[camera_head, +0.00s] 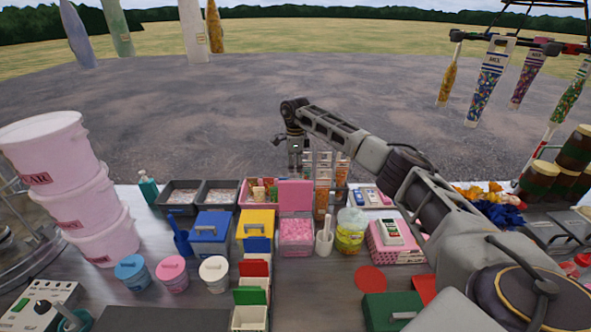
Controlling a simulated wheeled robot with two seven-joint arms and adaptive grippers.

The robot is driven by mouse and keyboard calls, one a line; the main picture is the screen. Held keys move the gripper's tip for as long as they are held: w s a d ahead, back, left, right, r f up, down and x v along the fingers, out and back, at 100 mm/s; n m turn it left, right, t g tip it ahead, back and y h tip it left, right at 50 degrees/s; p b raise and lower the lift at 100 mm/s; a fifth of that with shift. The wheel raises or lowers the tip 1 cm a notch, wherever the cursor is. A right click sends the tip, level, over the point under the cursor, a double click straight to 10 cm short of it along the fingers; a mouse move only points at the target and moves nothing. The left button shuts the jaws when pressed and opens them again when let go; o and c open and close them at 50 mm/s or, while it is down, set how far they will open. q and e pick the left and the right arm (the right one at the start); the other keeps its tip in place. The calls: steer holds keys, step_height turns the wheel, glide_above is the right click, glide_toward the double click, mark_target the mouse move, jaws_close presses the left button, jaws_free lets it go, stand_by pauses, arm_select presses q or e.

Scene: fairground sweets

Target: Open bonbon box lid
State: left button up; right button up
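A pink box (297,232) full of pink sweets stands at the middle of the counter. Its pink lid (295,196) stands upright at the back, so the box is open. To its left are a yellow box (257,222) and a blue box (210,228), both with handled lids that look closed. No readable label tells which is the bonbon box. My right gripper (295,160) hangs pointing down above and behind the pink lid, apart from it. It looks empty, but its fingers are too small to judge their opening. My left gripper is out of view.
A white cup with a pestle (324,243) and a yellow-green jar (350,233) stand right of the pink box. Tubes and bottles (330,178) stand close behind. Small lidded tubs (172,274) and pink buckets (75,195) are at left. A dotted pink box (398,256) is at right.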

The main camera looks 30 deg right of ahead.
step_height(320, 180, up, 6)
steer(key=p, duration=0.1)
steer(key=shift+r, duration=0.25)
stand_by(0.5)
steer(key=shift+s+f, duration=0.1)
steer(key=shift+s, duration=0.05)
